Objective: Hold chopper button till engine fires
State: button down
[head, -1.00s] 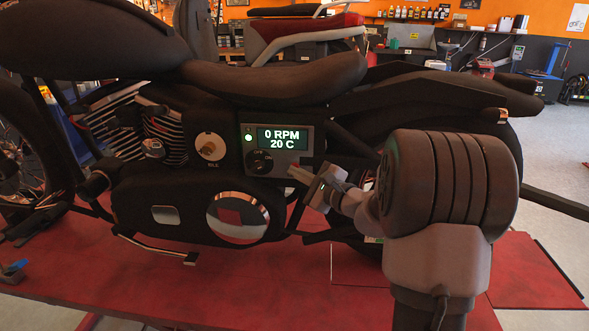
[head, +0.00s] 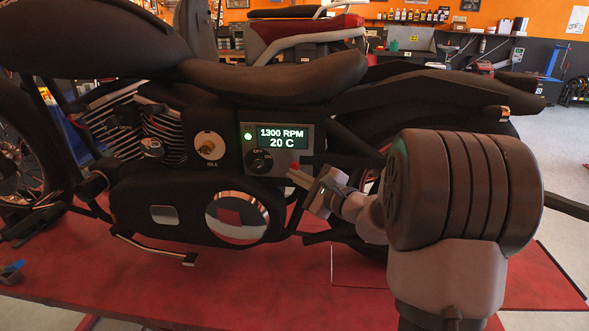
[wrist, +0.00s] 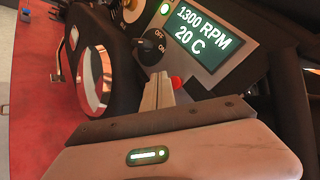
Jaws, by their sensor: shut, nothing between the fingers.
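The black chopper (head: 270,82) stands upright on a red lift. Its control panel (head: 302,143) carries a lit display (head: 283,138) reading 1300 RPM and 20 C, with a green light lit beside it. The OFF/ON knob (head: 260,161) sits below the display; it also shows in the wrist view (wrist: 150,48). The red button (wrist: 177,82) shows just right of my fingertips in the wrist view. My gripper (head: 290,176) is shut and empty, its tips at the panel's lower right corner, beside the button. I cannot tell whether they touch the panel.
An idle knob (head: 208,146) sits on a plate left of the panel. The red lift deck (head: 200,285) lies below the chopper. A small blue-and-grey object (head: 12,270) lies at the deck's left.

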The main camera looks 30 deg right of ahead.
jog(key=s+a, duration=0.1)
jog(key=s+b, duration=0.1)
jog(key=s+a, duration=0.1)
jog(key=s, duration=0.1)
jog(key=shift+a+b, duration=0.3)
jog(key=shift+b, duration=0.1)
jog(key=s+a+f+n+g+y+b, duration=0.1)
jog(key=s+a+n+g+y, duration=0.3)
jog(key=a, duration=0.6)
jog(key=s+a+f+n+g+y+b, duration=0.1)
jog(key=s+a+f+n+g, duration=0.15)
jog(key=s+a+n, duration=0.65)
jog(key=s+a+f+n+g+h+b, duration=0.1)
jog(key=s+a+f+n+g, duration=0.15)
jog(key=s, duration=0.25)
jog(key=s+a+f+n+g+h+b, duration=0.1)
jog(key=s+a+f+g+h, duration=0.15)
jog(key=s, duration=0.35)
jog(key=s+d+f+n+h, duration=0.2)
jog(key=s+d+n+h, duration=0.1)
jog(key=s+d, duration=0.1)
jog(key=shift+s+b, duration=0.3)
jog(key=shift+s, duration=0.05)
